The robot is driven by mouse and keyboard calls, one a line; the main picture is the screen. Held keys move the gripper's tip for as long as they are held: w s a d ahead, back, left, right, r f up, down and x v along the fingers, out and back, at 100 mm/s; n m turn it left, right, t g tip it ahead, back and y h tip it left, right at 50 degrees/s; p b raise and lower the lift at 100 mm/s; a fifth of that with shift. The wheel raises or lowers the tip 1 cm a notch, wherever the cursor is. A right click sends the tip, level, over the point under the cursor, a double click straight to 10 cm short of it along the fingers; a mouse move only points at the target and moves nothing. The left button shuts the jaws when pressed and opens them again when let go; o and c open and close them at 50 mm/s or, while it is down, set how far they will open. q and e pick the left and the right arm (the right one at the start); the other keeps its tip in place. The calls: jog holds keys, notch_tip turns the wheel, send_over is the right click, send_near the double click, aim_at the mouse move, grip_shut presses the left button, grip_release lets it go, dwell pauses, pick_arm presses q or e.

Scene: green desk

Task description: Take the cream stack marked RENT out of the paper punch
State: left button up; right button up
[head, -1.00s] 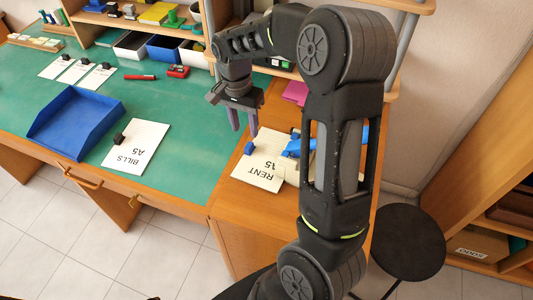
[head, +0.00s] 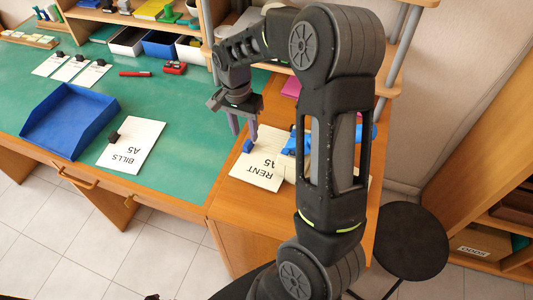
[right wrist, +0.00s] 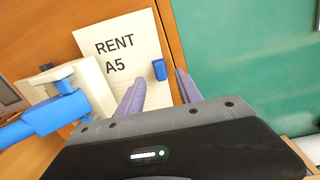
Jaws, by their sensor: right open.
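The cream stack marked RENT A5 (head: 259,174) lies flat on the wooden part of the desk, with a blue block (head: 247,146) on its edge. It also shows in the right wrist view (right wrist: 128,45), with the blue block (right wrist: 159,70). One end of the stack is at the paper punch (right wrist: 92,88), a cream body with a blue lever (right wrist: 45,120); my arm hides much of the punch in the head view. My right gripper (head: 245,138) is open and empty, pointing down, with its fingers either side of the block's line. Contact cannot be told. My left gripper is out of view.
A BILLS A5 stack (head: 131,145) with a black block and a blue tray (head: 70,122) lie on the green desk to the left. A shelf with bins (head: 160,45) stands behind. A black stool (head: 410,242) is at the right.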

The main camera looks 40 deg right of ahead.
aim_at(247, 143)
jog(key=shift+f, duration=0.1)
jog(key=f, duration=0.5)
jog(key=shift+s+d+p, duration=0.1)
jog(key=shift+d+p, duration=0.15)
jog(key=shift+p, duration=0.15)
grip_shut()
dwell(0.4)
dwell(1.0)
